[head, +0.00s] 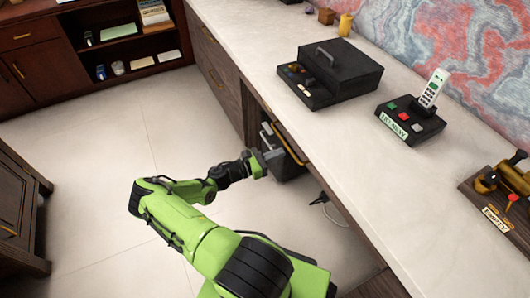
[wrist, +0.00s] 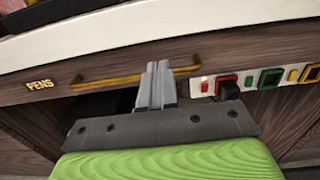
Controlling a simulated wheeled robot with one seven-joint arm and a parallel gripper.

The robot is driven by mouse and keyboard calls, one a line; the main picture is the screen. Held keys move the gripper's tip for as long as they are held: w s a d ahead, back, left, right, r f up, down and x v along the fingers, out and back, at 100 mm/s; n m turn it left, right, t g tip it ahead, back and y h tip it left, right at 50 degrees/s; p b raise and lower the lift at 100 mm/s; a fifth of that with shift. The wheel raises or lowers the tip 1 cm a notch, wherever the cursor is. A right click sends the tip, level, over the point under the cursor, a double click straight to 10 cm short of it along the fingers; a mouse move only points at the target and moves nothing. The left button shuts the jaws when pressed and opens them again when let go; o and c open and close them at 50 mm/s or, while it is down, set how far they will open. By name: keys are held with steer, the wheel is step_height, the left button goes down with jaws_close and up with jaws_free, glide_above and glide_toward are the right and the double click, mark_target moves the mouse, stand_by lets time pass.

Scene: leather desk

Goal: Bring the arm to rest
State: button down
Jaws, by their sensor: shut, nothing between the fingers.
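My green arm (head: 205,235) reaches out from the bottom of the head view towards the front of the desk (head: 300,140). My gripper (head: 272,157) is at its end, below the desktop edge and close to the drawer fronts. In the wrist view the two grey fingers of my gripper (wrist: 157,80) are together, with nothing held. Their tips overlap the brass drawer handle (wrist: 105,80) in the picture; I cannot tell whether they touch it. The drawer front (wrist: 60,70) carries the label PENS.
A switch panel (wrist: 255,80) with red and green parts sits right of the handle. On the desktop are a black box (head: 330,75), a phone base (head: 410,122) and a wooden stand (head: 495,205). A dark cabinet (head: 20,210) stands at left. The pale floor (head: 90,150) between is clear.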

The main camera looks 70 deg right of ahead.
steer(key=v, duration=0.7)
steer(key=shift+p, duration=0.35)
steer(key=shift+s, duration=0.1)
steer(key=shift+a, duration=0.1)
steer(key=w+a+r+m+t+y+p, duration=0.4)
steer(key=w+a+r+m+t+y, duration=0.1)
steer(key=a+r, duration=0.55)
steer(key=w+a+r+m+t+y+p, duration=0.35)
steer(key=w+a+r+y, duration=0.2)
steer(key=a+r, duration=0.55)
steer(key=s+a+r+t+y+p, duration=0.1)
steer(key=s+a+r+t, duration=0.2)
steer(key=a+r, duration=0.2)
steer(key=s+a+r+m+t+y+p, duration=0.1)
steer(key=s+a+r+t+p, duration=0.1)
steer(key=a+r, duration=0.3)
steer(key=s+a+r+t+y+p, duration=0.1)
steer(key=s+a+r+t, duration=0.3)
steer(key=r, duration=0.6)
steer(key=shift+s+a+r, duration=0.4)
steer(key=shift+s, duration=0.2)
